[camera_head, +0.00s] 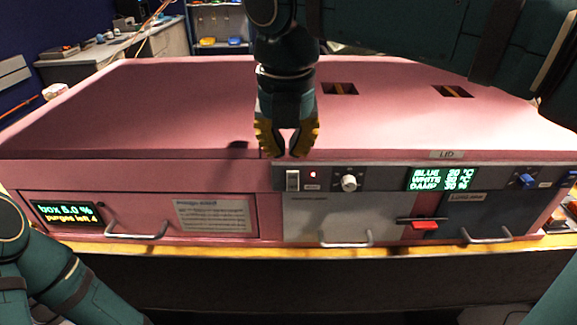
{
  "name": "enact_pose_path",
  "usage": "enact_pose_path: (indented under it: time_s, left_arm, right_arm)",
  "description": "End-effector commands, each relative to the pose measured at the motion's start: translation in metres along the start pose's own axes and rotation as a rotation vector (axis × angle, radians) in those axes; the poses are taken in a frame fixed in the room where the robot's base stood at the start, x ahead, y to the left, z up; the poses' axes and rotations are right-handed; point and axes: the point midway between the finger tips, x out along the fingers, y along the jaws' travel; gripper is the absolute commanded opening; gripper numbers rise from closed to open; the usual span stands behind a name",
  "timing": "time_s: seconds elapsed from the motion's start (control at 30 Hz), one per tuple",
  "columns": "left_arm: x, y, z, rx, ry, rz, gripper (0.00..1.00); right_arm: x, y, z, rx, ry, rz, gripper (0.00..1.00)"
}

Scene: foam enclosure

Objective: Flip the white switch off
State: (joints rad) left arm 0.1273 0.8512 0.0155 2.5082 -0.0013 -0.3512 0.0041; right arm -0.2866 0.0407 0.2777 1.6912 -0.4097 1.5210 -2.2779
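The white switch (292,180) is a small upright rocker on the grey control strip on the front of the pink enclosure. A small red light (313,174) is lit just right of it. My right gripper (289,154) points down just above and in front of the strip, over the switch. Its yellow and dark fingers are partly open, with a narrow gap between the tips and nothing held. I cannot tell whether a tip touches the enclosure. The switch's face is visible below the tips; its exact position is too small to read. My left arm shows at lower left; its gripper is out of view.
The pink enclosure (170,105) fills the middle. Its front has a white knob (349,183), a green-lettered display (441,179), a blue knob (527,181), a red latch handle (425,225) and protruding drawer handles (346,243). A box display (66,214) is at left.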

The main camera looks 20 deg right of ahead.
Motion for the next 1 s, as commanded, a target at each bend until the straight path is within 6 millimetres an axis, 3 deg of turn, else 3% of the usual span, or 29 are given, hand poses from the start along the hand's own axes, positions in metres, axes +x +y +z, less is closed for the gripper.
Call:
enact_pose_path:
  time_s: [0.2,0.67,0.83,1.0]
  left_arm:
    - [-0.007,0.003,0.002,-0.001,-0.006,0.000,0.47]
    - [-0.006,0.002,0.002,-0.001,-0.007,0.000,0.47]
    - [0.001,0.000,0.003,0.000,-0.006,0.000,0.47]
    - [0.012,-0.004,0.002,0.000,-0.002,0.000,0.47]
  right_arm:
    - [0.008,-0.003,-0.020,0.000,0.023,0.003,0.00]
    - [0.014,-0.004,-0.022,0.003,0.028,0.005,0.00]
    - [0.033,-0.004,-0.023,0.003,0.029,0.004,0.00]
    - [0.066,-0.004,-0.024,0.002,0.031,0.003,0.00]
